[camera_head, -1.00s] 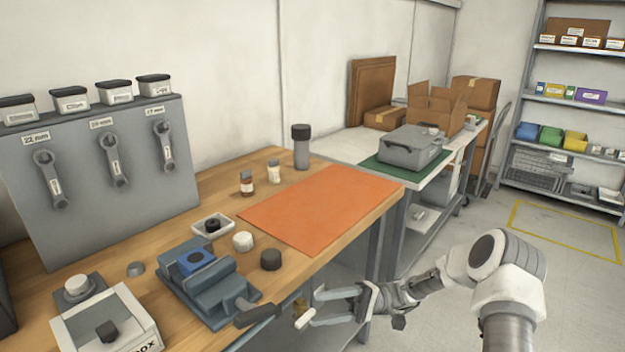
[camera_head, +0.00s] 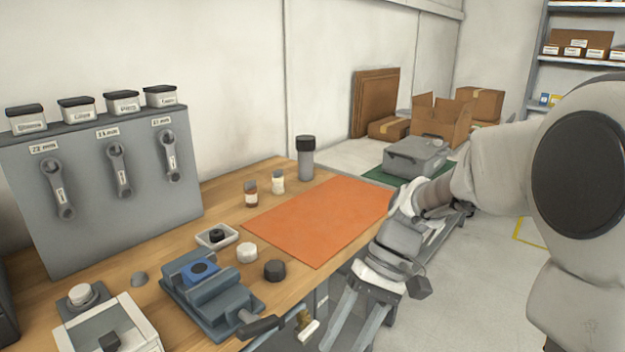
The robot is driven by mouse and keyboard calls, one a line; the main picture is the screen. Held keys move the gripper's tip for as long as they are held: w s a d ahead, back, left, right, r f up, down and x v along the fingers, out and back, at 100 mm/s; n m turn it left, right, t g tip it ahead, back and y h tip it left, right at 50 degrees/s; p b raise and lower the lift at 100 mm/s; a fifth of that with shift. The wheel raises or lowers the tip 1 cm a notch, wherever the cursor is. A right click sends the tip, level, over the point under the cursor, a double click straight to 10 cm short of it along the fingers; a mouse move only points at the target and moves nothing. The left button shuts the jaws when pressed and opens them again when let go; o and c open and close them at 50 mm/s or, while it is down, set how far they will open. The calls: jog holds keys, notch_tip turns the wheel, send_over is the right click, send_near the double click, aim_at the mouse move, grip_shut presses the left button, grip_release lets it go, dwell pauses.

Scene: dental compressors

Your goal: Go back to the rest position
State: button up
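My gripper (camera_head: 352,326) is at the bottom middle of the head view, in front of the workbench's front edge. Its two fingers point down and stand apart, with nothing seen between them; the tips run close to the lower picture edge. My arm reaches in from the right and covers part of the floor and the shelf. The wooden workbench (camera_head: 222,197) bears an orange mat (camera_head: 318,220) and a blue-grey vise (camera_head: 215,290). A small white-ended piece (camera_head: 308,330) shows just left of the fingers, apart from them.
A tool panel (camera_head: 100,215) with three wrenches stands at the back left. Small jars, a white dish (camera_head: 217,236), and dark and white caps lie near the mat. A grey case (camera_head: 415,158) and cardboard boxes (camera_head: 440,118) are on the far table. The mat is clear.

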jog(key=s+d+r+m+t+h, duration=0.2)
jog(key=s+d+r+t+h, duration=0.3)
jog(key=s+d+r+t, duration=0.4)
notch_tip(320, 180, up, 14)
jog(key=t+p, duration=0.1)
jog(key=p, duration=1.4)
jog(key=shift+w+a+r, duration=0.15)
jog(key=shift+w, duration=0.1)
